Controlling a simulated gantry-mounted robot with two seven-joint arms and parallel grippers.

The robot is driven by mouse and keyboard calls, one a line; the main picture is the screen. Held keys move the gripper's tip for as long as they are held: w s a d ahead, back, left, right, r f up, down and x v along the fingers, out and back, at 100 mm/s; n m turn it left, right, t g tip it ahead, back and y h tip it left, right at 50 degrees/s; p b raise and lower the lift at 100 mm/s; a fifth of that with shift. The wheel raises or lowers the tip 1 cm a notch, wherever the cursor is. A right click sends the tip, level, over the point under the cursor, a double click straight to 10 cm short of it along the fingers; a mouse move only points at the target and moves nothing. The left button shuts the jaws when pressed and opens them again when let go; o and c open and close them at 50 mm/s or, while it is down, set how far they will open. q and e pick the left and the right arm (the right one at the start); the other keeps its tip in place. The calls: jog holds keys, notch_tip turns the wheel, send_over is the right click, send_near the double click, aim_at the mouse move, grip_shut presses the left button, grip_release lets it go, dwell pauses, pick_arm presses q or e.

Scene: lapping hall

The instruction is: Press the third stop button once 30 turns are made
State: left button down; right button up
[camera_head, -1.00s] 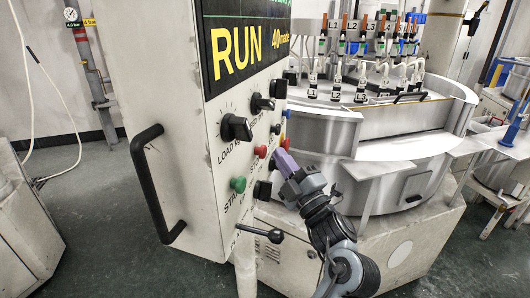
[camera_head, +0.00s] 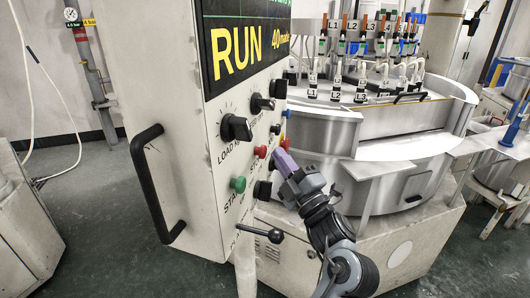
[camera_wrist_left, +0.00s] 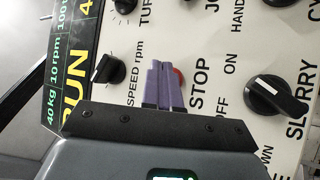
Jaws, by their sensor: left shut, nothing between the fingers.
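The control panel (camera_head: 190,190) of a machine stands in the middle left of the head view. A red button (camera_head: 260,152) is on its face, above a green button (camera_head: 238,184). In the left wrist view the red button (camera_wrist_left: 178,76) is partly hidden behind my fingers, beside the word STOP. My left gripper (camera_head: 279,157) has purple fingers, shut and empty, close to the panel at the red button; it also shows in the left wrist view (camera_wrist_left: 163,66). I cannot tell whether it touches the button. The display (camera_head: 245,45) reads RUN; its top is cut off. My right gripper is not in view.
Black knobs (camera_head: 236,127) stick out of the panel around the buttons. A lever (camera_head: 262,233) juts from its lower edge and a black handle (camera_head: 152,185) from its left side. A round lapping machine (camera_head: 400,150) with labelled stations stands behind.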

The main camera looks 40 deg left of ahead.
pick_arm(q)
jog(key=shift+s+a, duration=0.15)
jog(key=shift+a, duration=0.15)
dwell(0.4)
jog(key=shift+s+a, duration=0.25)
jog(key=shift+a, duration=0.2)
dwell(0.6)
jog(key=shift+w+d, duration=0.1)
jog(key=shift+d, duration=0.05)
jog(key=shift+w+d, duration=0.35)
jog(key=shift+d, duration=0.3)
jog(key=shift+d, duration=0.1)
jog(key=shift+w+d+b, duration=0.3)
jog(key=shift+w+d, duration=0.1)
jog(key=shift+d, duration=0.35)
jog(key=shift+w+d+b, duration=0.35)
jog(key=shift+d, duration=0.35)
jog(key=shift+w+d+b, duration=0.3)
jog(key=shift+w+d, duration=0.1)
jog(key=shift+d, duration=0.35)
jog(key=shift+f, duration=0.1)
